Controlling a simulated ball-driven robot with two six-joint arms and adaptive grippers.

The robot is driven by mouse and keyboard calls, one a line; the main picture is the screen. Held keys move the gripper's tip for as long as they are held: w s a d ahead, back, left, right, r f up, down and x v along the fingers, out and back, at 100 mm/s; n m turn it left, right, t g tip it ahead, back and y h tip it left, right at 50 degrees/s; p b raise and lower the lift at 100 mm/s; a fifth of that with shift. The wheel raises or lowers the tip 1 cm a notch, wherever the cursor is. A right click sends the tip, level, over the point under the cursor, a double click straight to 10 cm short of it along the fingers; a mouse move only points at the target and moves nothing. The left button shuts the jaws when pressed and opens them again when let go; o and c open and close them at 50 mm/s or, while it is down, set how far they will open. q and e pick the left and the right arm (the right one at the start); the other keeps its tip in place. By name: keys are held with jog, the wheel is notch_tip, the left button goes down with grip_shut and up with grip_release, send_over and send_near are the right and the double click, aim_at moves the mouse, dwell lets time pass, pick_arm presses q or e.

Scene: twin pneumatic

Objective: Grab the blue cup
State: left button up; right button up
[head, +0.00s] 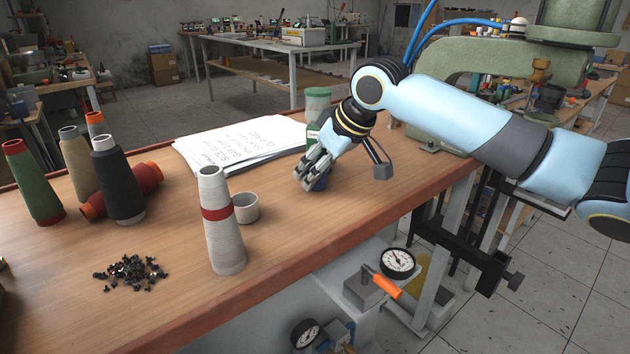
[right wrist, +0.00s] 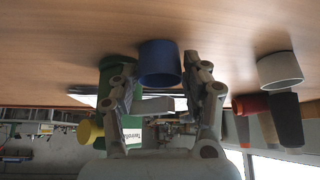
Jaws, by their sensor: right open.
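The blue cup (head: 322,184) stands on the wooden workbench, mostly hidden behind my right gripper in the head view. My right gripper (head: 309,178) reaches down to it from the right. In the right wrist view, the blue cup (right wrist: 159,62) shows between the two spread fingers of the gripper (right wrist: 160,80). There is a visible gap on each side of the cup, and the fingers are open and hold nothing. How deep the cup lies between the fingertips is hard to tell. My left gripper is not in view.
A green container (head: 317,103) stands behind the gripper, near a stack of papers (head: 240,143). A grey cup (head: 246,207) and a tall grey thread cone (head: 220,222) stand to the left. More cones and a pile of small dark parts (head: 131,273) lie farther left. The bench's front edge is near.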

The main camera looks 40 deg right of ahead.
jog(key=c, duration=0.7)
jog(key=shift+r, duration=0.1)
